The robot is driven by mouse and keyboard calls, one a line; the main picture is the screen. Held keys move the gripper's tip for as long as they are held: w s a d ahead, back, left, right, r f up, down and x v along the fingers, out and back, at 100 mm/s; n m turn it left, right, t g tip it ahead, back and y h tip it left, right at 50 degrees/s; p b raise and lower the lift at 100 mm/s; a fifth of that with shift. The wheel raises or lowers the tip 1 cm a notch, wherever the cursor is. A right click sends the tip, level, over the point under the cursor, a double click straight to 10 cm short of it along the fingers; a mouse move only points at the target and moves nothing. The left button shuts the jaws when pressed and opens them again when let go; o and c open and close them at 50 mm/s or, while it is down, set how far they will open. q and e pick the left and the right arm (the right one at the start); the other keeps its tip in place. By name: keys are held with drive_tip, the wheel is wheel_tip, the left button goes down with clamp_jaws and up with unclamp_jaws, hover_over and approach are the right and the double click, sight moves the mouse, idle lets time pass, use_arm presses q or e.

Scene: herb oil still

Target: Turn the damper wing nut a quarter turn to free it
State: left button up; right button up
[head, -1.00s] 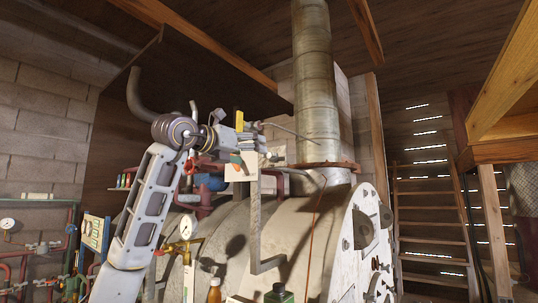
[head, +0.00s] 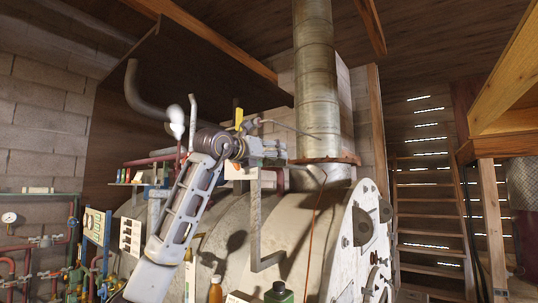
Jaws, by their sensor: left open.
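The flue pipe (head: 316,80) rises from the boiler at the upper middle. A thin rod (head: 290,128) runs from beside my left gripper toward the flue. I cannot make out the damper wing nut; it may be hidden behind my gripper or too small to tell. My left gripper (head: 282,153) is open, left of the flue and just above the bent grey bracket (head: 256,220). I cannot tell whether it touches anything. My right gripper is not in view.
The big pale boiler (head: 225,222) fills the lower middle. A green-labelled dark bottle (head: 279,293) and an amber bottle (head: 215,290) stand in front of it. Red and green pipes with a gauge (head: 9,218) are at left.

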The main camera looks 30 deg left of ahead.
use_arm(q)
drive_tip(key=c, duration=1)
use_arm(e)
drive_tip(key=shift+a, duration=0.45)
